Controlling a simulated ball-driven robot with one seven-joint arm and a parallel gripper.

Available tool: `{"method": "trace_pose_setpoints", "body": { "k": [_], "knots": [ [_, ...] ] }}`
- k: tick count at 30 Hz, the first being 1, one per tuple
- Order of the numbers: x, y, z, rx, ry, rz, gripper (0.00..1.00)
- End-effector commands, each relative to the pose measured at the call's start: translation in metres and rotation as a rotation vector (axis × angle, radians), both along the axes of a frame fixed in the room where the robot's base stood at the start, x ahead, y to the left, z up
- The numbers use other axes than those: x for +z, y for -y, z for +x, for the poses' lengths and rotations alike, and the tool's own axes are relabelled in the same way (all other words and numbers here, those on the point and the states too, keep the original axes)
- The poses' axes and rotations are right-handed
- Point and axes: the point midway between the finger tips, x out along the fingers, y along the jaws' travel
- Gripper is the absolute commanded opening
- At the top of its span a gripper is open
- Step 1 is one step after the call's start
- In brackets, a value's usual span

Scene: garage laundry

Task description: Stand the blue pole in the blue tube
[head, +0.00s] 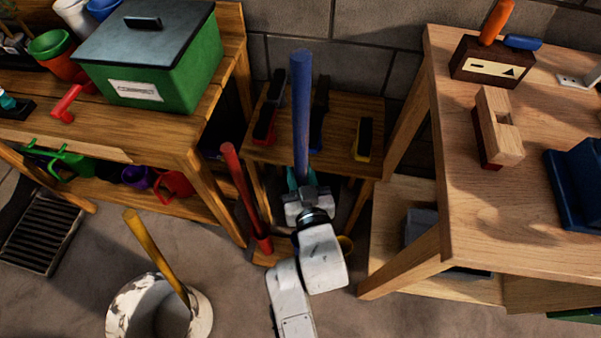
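The blue pole (301,110) stands nearly upright in the middle of the head view, in front of the small wooden stand. My gripper (301,179) is around its lower part, with teal fingers at its sides, and appears shut on it. The pole's lower end is hidden behind my gripper and wrist. I cannot make out the blue tube; the area low in the stand behind my arm is hidden.
A red pole (241,185) stands in a red tube (264,244) at the stand's (285,153) left. Brushes lie on its top. A yellow pole (155,255) leans in a white bucket (200,313). Wooden benches flank the stand, the left holding a green box (165,65).

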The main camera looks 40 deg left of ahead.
Motion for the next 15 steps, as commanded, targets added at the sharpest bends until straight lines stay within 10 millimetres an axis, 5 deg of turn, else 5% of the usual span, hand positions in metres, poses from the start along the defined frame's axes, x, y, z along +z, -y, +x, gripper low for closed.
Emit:
{"method": "trace_pose_setpoints", "body": {
  "k": [15],
  "knots": [
    [-0.04, 0.0, 0.0, 0.0, 0.003, 0.003, 0.0]
  ]
}}
